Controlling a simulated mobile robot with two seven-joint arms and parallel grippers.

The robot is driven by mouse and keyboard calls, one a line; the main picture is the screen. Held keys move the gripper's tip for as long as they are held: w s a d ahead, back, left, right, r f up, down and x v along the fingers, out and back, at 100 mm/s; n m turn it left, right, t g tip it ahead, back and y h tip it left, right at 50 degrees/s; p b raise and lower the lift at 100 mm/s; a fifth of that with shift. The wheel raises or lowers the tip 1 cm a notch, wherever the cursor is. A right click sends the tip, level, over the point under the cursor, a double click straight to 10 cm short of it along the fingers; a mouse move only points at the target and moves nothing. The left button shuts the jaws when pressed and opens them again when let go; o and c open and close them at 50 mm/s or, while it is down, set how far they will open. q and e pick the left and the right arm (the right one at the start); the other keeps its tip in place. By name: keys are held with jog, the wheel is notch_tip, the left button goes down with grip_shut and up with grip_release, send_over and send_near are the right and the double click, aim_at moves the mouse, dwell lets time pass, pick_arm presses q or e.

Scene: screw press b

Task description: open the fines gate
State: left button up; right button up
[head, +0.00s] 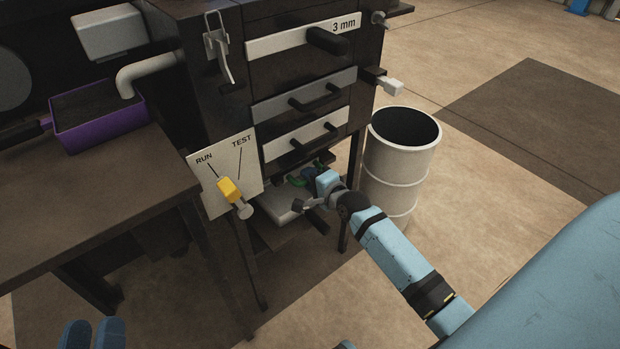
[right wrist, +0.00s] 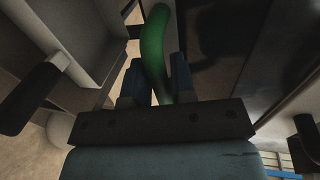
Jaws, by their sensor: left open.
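A green curved handle (head: 298,181) shows low on the dark machine, under its lowest drawer and partly hidden by my right gripper. I take it for the fines gate's handle. My right gripper (head: 314,180) is at this handle. In the right wrist view the green handle (right wrist: 153,45) runs down between the two blue fingers (right wrist: 158,80); whether they press on it I cannot tell. My left gripper (head: 92,334) is open and empty at the bottom left, away from the machine.
A white RUN/TEST plate (head: 225,175) carries a yellow lever (head: 230,190), near RUN. Above are drawers with black handles, the top one marked 3 mm (head: 290,42). A pale tray (head: 285,208) sits below. A white drum (head: 402,165) stands right; a purple bin (head: 98,125) is left.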

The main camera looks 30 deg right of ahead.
grip_shut()
jog(key=shift+s+p, duration=0.3)
jog(key=shift+p, duration=0.05)
pick_arm(q)
jog(key=a+f+g+y+p, duration=0.3)
jog(key=f+g+p, duration=0.1)
jog(key=f, duration=0.4)
jog(key=shift+s+a+f+y+p, duration=0.25)
jog(key=shift+f+y+p, duration=0.05)
pick_arm(e)
jog(key=f+v, duration=0.1)
jog(key=v, duration=0.7)
jog(key=shift+f, duration=0.35)
jog(key=shift+s+d, duration=0.1)
jog(key=shift+s, duration=0.05)
jog(key=shift+o, duration=2.1)
grip_release()
